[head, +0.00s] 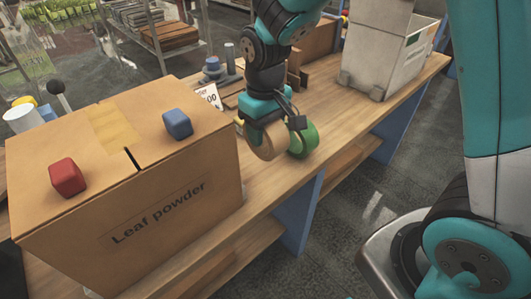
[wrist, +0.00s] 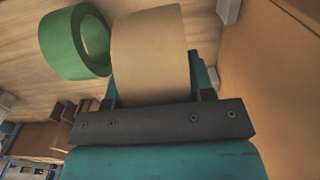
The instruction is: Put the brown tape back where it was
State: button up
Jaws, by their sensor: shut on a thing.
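The brown tape roll (head: 267,143) is held on edge in my gripper (head: 262,122), beside the cardboard box. In the wrist view the brown tape (wrist: 150,50) fills the space between the fingers of my gripper (wrist: 152,85), which is shut on it. A green tape roll (head: 305,139) stands just right of the brown tape on the wooden bench. It also shows in the wrist view (wrist: 62,42), left of the brown tape. I cannot tell whether the brown tape touches the bench or the green roll.
A large cardboard box (head: 150,215) marked "Leaf powder" stands left, with a red block (head: 67,177) and a blue block (head: 177,124) on top. A grey bin (head: 385,60) stands at the back right. The wooden bench (head: 340,118) is clear between green tape and bin.

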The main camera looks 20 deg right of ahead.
aim_at(266, 152)
jog(key=shift+f, duration=3.2)
jog(key=shift+f, duration=0.1)
jog(key=o, duration=1)
jog(key=shift+c, duration=0.2)
jog(key=r, duration=1.2)
jog(key=shift+s+a+r+p, duration=0.1)
jog(key=shift+s+r+p, duration=0.15)
jog(key=shift+p, duration=0.05)
jog(key=s+a+r+n+y, duration=0.1)
jog(key=s+a+r+y, duration=0.1)
jog(key=s, duration=0.7)
jog(key=s+a+r+n+y, duration=0.2)
jog(key=s+r, duration=0.2)
jog(key=s, duration=0.5)
jog(key=shift+s+a, duration=0.15)
jog(key=shift+a, duration=0.05)
